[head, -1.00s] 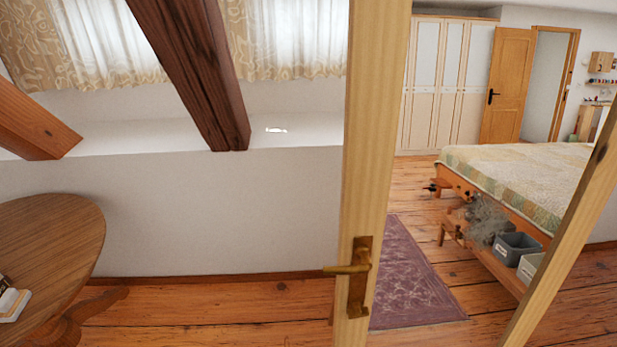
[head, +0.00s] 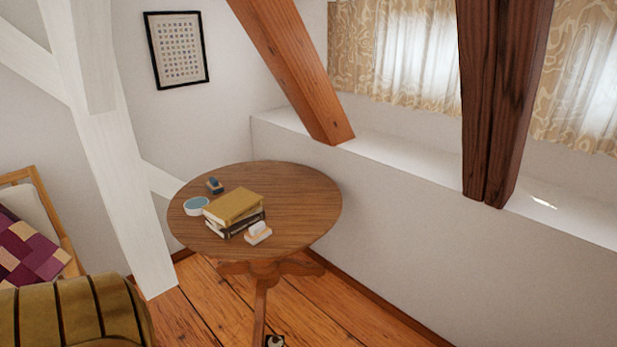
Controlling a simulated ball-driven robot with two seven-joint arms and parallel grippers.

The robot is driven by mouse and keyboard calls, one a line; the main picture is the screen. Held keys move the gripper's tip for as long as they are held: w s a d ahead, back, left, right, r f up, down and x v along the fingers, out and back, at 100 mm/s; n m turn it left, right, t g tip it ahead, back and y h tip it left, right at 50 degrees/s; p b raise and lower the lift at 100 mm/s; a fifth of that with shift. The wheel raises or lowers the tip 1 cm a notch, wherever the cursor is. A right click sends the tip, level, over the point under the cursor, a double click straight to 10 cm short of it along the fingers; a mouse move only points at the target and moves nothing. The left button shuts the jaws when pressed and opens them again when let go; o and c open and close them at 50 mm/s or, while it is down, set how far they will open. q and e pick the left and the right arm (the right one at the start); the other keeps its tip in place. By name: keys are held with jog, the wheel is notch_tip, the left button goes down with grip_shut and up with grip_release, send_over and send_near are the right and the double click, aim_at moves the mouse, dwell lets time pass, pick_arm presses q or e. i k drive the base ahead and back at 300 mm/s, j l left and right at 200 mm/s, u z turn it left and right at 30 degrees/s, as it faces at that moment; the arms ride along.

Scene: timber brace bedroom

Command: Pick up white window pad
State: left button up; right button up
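A small white block-like piece on a pale wooden base (head: 258,233) sits on the round wooden table, beside the front of the book stack. A thin bright white patch (head: 542,201) lies on the white window ledge (head: 400,160), right of the dark beam. I cannot tell whether that patch is a flat pad or sunlight, nor which of the two is the white window pad. Neither of my grippers is in view.
The round table (head: 300,195) also holds stacked books (head: 234,206), a round blue-topped tin (head: 196,206) and a small blue-topped item (head: 214,186). Slanted timber braces (head: 290,70) and a white post (head: 115,170) stand around. A striped seat (head: 75,312) is front left.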

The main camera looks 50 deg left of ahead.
aim_at(260, 231)
jog(key=u, duration=1.9)
